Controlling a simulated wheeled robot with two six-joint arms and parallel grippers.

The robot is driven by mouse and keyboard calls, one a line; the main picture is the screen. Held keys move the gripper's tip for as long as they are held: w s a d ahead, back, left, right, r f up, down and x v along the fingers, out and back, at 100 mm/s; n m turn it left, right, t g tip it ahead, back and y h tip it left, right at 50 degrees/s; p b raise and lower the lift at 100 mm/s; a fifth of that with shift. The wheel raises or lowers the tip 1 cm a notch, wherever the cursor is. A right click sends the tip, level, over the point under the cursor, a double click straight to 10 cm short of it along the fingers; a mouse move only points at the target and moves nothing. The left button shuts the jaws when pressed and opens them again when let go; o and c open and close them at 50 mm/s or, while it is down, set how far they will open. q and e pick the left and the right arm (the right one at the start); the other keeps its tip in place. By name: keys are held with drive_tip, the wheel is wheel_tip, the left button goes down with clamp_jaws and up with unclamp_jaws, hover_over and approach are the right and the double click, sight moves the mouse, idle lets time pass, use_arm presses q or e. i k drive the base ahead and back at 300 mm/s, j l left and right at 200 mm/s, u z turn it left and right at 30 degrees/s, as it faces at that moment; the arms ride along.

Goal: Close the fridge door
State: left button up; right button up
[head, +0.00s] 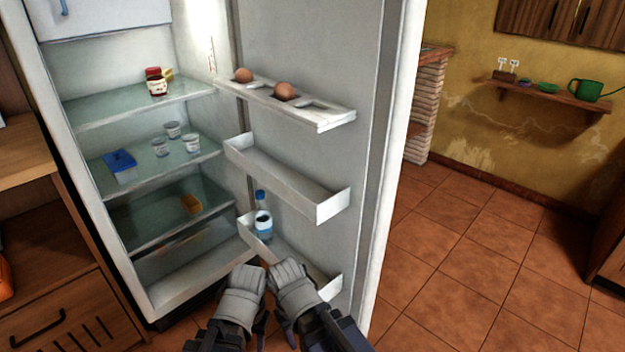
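The fridge (158,118) stands open at the left, with its shelves in plain view. Its door (360,150) is swung wide open to the right, its inner side facing me. The door holds an egg rack (325,118) with two eggs and two lower bins; a bottle (263,218) stands in the lowest bin. My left gripper (248,275) and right gripper (288,270) are side by side in front of the lowest door bin (318,282). The right one overlaps the bin in the picture; I cannot tell whether it touches. Their fingertips are not clear, and I see nothing held.
A wooden cabinet (70,310) stands left of the fridge. Several small containers sit on the fridge shelves. Tiled floor (480,265) is clear to the right of the door. A wall shelf (545,92) holds a green watering can (586,90).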

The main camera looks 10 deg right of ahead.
sight(327, 159)
drive_tip(key=l+u, duration=0.2)
drive_tip(key=l, duration=0.2)
drive_tip(key=k+l+u, duration=0.2)
drive_tip(key=l, duration=0.15)
drive_tip(key=l+u, duration=0.15)
drive_tip(key=l, duration=0.25)
drive_tip(key=k+l+u, duration=0.2)
drive_tip(key=l, duration=0.15)
drive_tip(key=l+u, duration=0.3)
drive_tip(key=l, duration=0.5)
drive_tip(key=l+u, duration=0.3)
drive_tip(key=l, duration=0.5)
drive_tip(key=k+l+u, duration=0.1)
drive_tip(key=l+u, duration=0.2)
drive_tip(key=l, duration=1.05)
drive_tip(key=k+j+u, duration=0.1)
